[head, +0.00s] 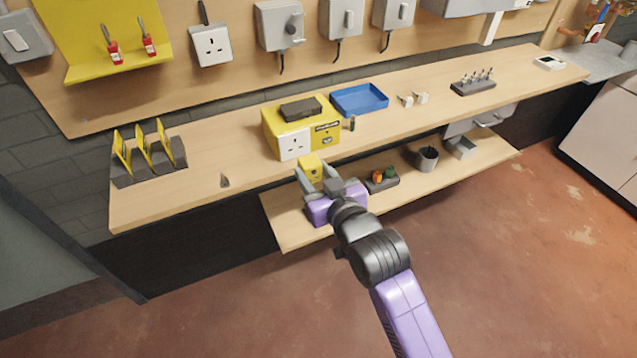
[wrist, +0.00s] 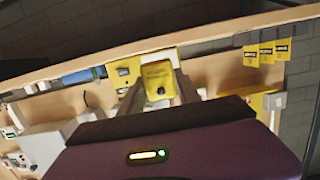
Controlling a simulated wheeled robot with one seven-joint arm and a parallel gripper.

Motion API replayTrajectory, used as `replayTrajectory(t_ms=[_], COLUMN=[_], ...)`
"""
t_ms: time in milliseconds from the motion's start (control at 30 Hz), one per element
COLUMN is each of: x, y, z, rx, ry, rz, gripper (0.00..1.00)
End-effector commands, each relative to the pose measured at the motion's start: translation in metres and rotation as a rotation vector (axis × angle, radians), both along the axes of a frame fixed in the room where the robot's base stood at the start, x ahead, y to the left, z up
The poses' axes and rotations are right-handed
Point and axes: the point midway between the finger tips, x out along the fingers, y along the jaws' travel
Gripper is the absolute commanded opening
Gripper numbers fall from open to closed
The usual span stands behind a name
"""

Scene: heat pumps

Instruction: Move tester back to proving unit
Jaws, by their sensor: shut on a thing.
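The tester (head: 311,166) is a small yellow block with a dark round spot on its face. My gripper (head: 315,173) is shut on it, with one grey finger on each side. In the wrist view the tester (wrist: 158,78) sits between the fingers. The gripper holds it in front of the bench edge, just below and apart from the proving unit in the head picture. The proving unit (head: 273,134) appears to be the yellow box on the bench, with a white socket and a dark item on top. It shows partly behind the tester in the wrist view (wrist: 122,80).
A blue tray (head: 359,98) and a small dark green item (head: 352,124) stand right of the yellow box. A rack with yellow cards (head: 150,165) stands at left. The lower shelf (head: 290,228) holds a grey cup (head: 427,159) and coloured items (head: 379,180).

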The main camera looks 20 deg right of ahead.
Motion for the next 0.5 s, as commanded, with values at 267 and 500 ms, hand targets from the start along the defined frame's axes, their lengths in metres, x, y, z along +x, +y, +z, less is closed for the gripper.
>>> replayTrajectory(t_ms=[267,500], x=[0.026,0.043], y=[0.000,0.000], z=[-0.001,0.000], rx=[0.000,0.000], ry=[-0.002,-0.001], rz=[0.000,0.000], gripper=[0.00,0.00])
